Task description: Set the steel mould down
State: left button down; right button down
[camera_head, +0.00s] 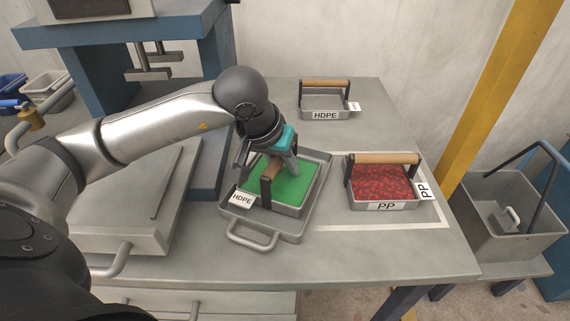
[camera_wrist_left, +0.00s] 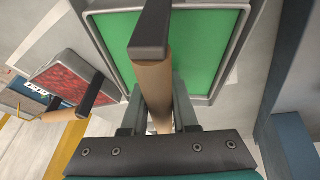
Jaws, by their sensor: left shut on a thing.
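My left gripper (camera_head: 268,168) is shut on the wooden handle of a steel mould (camera_head: 288,209) filled with smooth green material. A white HDPE tag (camera_head: 243,199) hangs at its front left. In the left wrist view the handle (camera_wrist_left: 152,85) runs between the fingers, with the green filling (camera_wrist_left: 205,45) behind it. The mould looks level, over or in a larger grey tray (camera_head: 230,224) with a front loop handle. I cannot tell whether it touches the tray floor. My right gripper is not in view.
A PP pan (camera_head: 386,206) of red flakes stands to the right inside a white marked outline on the table (camera_head: 400,262). An empty HDPE pan (camera_head: 325,115) is at the back. A blue press (camera_head: 95,33) stands left. A grey bin (camera_head: 510,235) is beyond the right edge.

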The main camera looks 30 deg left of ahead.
pick_arm(q)
jog(key=shift+f+b, duration=0.35)
jog(key=c, duration=0.9)
grip_release()
jog(key=o, duration=0.3)
jog(key=shift+f, duration=0.1)
